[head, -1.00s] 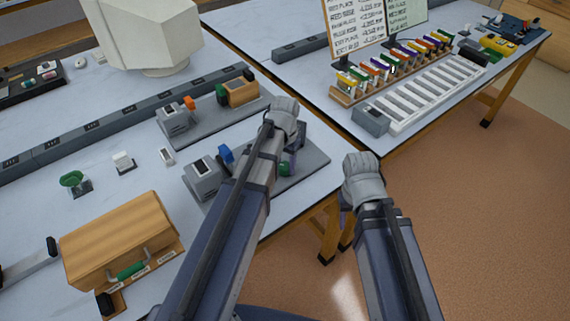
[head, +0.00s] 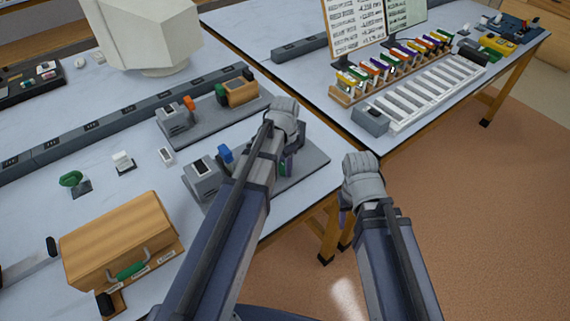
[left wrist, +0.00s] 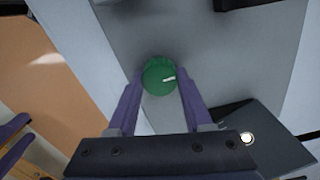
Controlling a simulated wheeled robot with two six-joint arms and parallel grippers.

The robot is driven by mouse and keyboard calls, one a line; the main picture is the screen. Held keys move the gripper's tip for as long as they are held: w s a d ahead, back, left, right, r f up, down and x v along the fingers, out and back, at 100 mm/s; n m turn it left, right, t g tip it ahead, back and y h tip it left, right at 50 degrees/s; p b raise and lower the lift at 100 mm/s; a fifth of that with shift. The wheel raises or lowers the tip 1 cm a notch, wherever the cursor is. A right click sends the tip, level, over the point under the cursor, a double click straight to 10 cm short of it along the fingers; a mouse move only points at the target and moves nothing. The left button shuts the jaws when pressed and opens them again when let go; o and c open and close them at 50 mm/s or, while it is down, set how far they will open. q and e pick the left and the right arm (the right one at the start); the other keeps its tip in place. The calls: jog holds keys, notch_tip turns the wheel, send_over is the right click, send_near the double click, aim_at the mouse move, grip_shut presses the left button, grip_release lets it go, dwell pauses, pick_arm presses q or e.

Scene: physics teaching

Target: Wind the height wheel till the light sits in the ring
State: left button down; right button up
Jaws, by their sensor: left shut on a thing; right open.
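The height wheel is a green round knob with a white mark (left wrist: 160,76) in the left wrist view. It sits on the grey base (head: 312,160) of the nearer apparatus. My left gripper (left wrist: 160,88) is shut on it, one purple finger at each side. In the head view my left arm hides most of the wheel. A small bright spot (left wrist: 247,138) shows on a dark panel at lower right in the left wrist view; whether it sits inside a ring is too small to tell. My right gripper (head: 344,216) is open and empty beyond the table edge.
The nearer apparatus also carries a grey box (head: 203,178) and a blue part (head: 226,153). A second similar apparatus (head: 172,120) stands behind it. A wooden case (head: 118,240) lies front left. A rack of coloured blocks (head: 352,84) stands on the right table.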

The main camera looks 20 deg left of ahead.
dwell(0.4)
pick_arm(q)
jog(key=shift+c, duration=1.5)
grip_release()
notch_tip(320, 180, up, 8)
jog(key=p, duration=0.8)
jog(key=shift+f, duration=0.15)
